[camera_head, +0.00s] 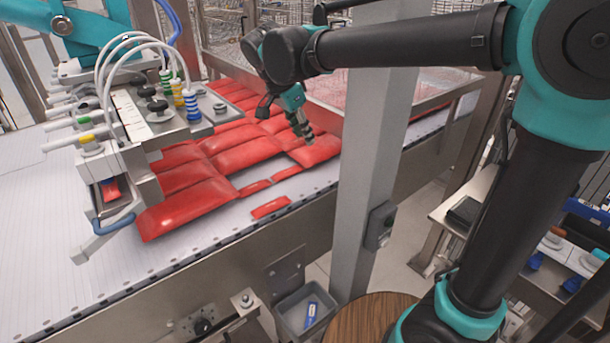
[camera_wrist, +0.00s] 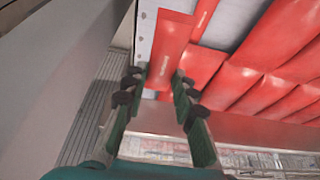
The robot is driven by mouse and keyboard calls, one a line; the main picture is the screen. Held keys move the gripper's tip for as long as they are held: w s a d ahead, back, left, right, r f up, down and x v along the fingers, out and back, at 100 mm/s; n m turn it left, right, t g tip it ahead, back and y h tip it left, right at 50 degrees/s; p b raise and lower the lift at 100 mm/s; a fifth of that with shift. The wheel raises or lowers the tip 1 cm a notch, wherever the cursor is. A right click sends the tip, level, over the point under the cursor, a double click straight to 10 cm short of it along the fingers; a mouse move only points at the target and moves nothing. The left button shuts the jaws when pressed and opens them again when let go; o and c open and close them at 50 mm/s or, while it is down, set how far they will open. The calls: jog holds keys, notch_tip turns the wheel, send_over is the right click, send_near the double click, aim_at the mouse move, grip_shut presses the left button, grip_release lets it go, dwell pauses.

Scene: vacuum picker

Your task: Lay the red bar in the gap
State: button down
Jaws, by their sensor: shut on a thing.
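My gripper (camera_head: 305,135) is over the near edge of the conveyor in the head view. In the wrist view its two fingers (camera_wrist: 160,82) are closed around a red bar (camera_wrist: 168,50) that runs away between them. In the head view a red piece (camera_head: 318,152) shows right below the fingertips; I cannot tell whether it is lifted off the belt. A bare white strip of belt (camera_head: 238,208) with small red pieces (camera_head: 270,206) in and beside it lies left of my gripper.
Large red packs (camera_head: 185,207) cover the belt left of and behind the gripper. A vacuum picker head (camera_head: 130,110) with hoses hangs over the belt at left. A grey post (camera_head: 372,140) stands right of my gripper. A grey bin (camera_head: 308,308) stands below the conveyor.

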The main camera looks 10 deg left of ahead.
aim_at(288, 144)
notch_tip(288, 144, down, 13)
jog(key=shift+f, duration=0.1)
dwell(0.4)
jog(key=c, duration=1.7)
grip_release()
jog(key=o, duration=0.5)
jog(key=v, duration=1.2)
